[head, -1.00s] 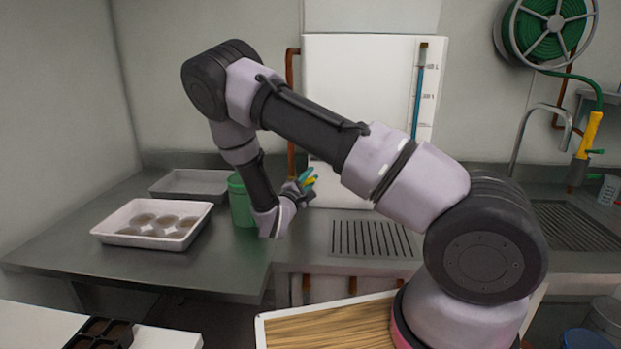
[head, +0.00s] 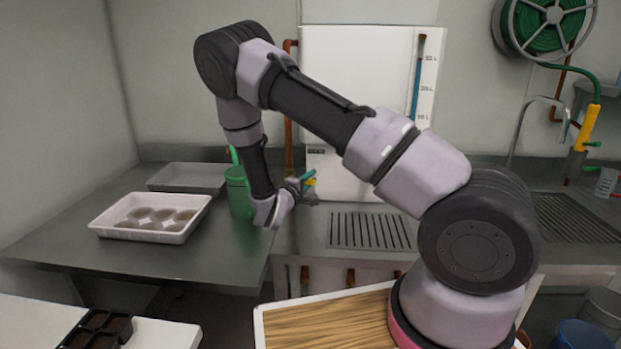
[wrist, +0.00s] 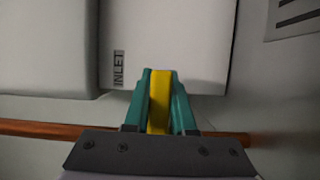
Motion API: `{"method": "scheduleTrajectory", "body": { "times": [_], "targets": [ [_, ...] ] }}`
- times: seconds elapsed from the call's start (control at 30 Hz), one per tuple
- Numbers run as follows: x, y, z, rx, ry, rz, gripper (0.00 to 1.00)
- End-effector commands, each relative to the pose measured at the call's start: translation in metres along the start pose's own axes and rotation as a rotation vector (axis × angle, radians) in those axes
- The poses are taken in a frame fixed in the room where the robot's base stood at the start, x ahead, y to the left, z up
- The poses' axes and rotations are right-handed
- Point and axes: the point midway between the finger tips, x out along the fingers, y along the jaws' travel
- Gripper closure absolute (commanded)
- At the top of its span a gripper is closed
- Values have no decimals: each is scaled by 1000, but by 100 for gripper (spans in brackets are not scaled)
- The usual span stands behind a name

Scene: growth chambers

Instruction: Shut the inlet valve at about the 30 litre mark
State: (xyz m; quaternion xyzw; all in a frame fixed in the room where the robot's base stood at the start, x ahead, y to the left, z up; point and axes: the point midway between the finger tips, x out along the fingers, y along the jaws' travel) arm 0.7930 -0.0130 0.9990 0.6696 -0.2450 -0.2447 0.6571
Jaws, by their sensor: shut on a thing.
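My gripper (wrist: 159,92) is shut on the yellow inlet valve handle (wrist: 159,105), which shows between the teal fingertips. In the wrist view the handle lies across the line of the copper pipe (wrist: 35,128), beside the INLET label (wrist: 119,69). The valve body is hidden behind my gripper. In the head view my gripper (head: 308,180) is at the lower left of the white tank (head: 355,80). The sight gauge (head: 416,85) on the tank's right side has a blue column whose top is close to the 30 L mark (head: 430,58).
A green can (head: 238,195), a white tray of round items (head: 150,232) and a grey tray (head: 187,178) stand left of my wrist. A drain grate (head: 370,231) lies below the tank. A hose reel (head: 550,22) and a tap (head: 520,130) are at the right.

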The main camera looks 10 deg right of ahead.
Motion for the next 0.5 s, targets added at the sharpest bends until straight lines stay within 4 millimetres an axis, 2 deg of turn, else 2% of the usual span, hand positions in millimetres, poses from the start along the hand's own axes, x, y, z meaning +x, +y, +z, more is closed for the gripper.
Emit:
{"method": "scheduleTrajectory", "body": {
  "times": [0.07,0.1,0.17,0.5],
  "targets": [
    [-1,-2,0,-2,2,-3,100],
    [-1,-2,0,-2,2,-3,69],
    [-1,-2,0,-2,2,-3,46],
    [-2,-1,0,-3,1,-1,46]
  ]
}}
